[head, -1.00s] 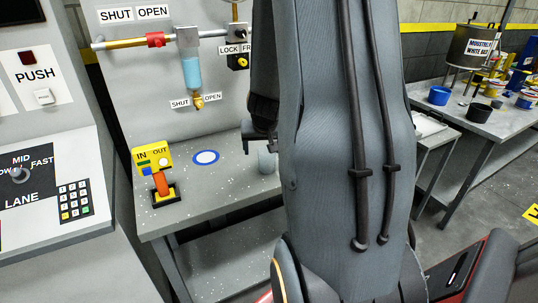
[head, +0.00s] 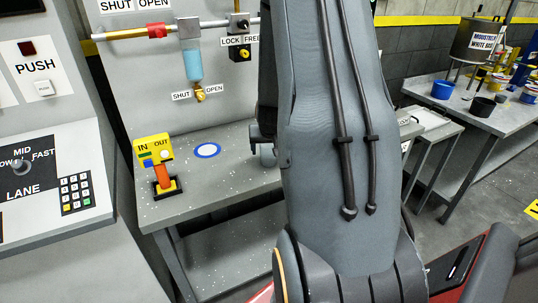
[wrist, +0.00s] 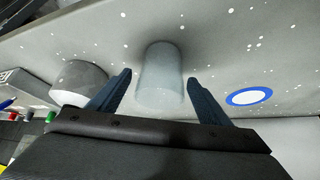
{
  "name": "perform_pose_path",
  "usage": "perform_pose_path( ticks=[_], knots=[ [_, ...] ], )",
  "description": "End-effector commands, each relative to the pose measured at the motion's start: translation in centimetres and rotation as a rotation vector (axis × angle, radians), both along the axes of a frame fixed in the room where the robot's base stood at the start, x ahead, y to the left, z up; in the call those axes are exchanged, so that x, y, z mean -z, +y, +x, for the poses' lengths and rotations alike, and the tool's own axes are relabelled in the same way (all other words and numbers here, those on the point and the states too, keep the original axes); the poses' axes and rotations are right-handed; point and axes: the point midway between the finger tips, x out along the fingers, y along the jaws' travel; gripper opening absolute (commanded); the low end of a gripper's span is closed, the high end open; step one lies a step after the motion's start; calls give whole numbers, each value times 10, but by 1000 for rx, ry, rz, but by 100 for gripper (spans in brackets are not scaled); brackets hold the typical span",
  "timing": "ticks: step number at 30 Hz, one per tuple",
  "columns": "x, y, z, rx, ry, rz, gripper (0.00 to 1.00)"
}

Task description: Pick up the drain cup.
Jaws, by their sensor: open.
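The drain cup, taken to be the translucent pale cup (wrist: 160,80), stands on the grey speckled bench. In the wrist view it is between the two open dark fingers of my gripper (wrist: 159,77), with visible space at each side. No firm contact shows. In the head view the cup (head: 268,157) is partly hidden behind my gripper (head: 256,141) and my arm.
A blue-ringed white disc (head: 207,150) lies on the bench (head: 225,178) left of the cup. A grey cylinder (wrist: 79,84) stands close beside one finger. A yellow lever box (head: 153,148) is farther left. A valve pipe (head: 192,65) hangs above.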

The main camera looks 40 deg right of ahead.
Motion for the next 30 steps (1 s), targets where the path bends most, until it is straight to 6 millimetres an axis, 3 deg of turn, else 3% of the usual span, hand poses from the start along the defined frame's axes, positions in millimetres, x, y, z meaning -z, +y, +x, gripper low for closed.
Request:
perform_pose_path(
  ticks=[4, 9, 12, 23, 30],
  knots=[
    [0, 0, 0, 0, 0, 0, 68],
    [0, 0, 0, 0, 0, 0, 40],
    [0, 0, 0, 0, 0, 0, 27],
    [-12, -1, 0, 1, -2, -2, 27],
    [-56, 0, 0, 2, -4, -1, 27]
  ],
)
